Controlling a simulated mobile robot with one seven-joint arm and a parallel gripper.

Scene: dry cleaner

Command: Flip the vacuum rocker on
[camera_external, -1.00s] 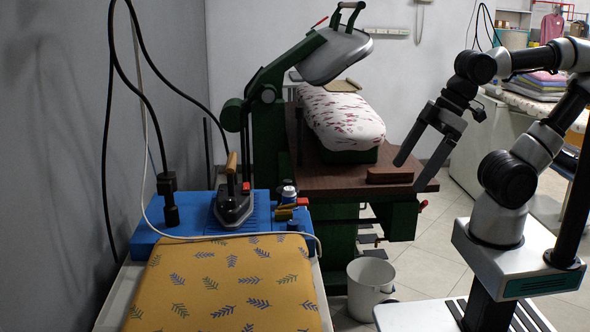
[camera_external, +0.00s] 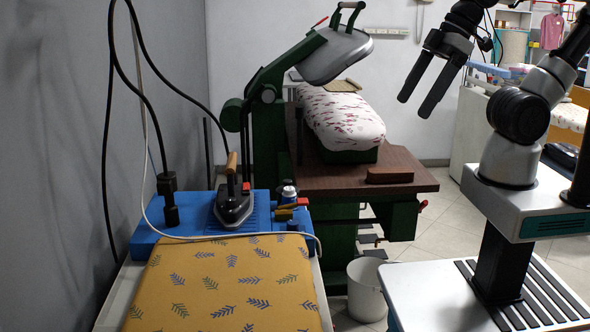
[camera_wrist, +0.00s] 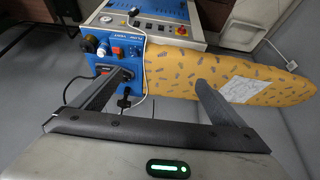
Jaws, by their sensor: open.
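The vacuum rocker cannot be singled out. My gripper (camera_external: 414,106) is open and empty, high in the air right of the press. In the wrist view its fingers (camera_wrist: 164,78) spread across the panel's edge and the board.
A green press (camera_external: 262,150) with a brown table (camera_external: 340,180) stands between my gripper and the unit. A white bucket (camera_external: 366,292) is on the floor.

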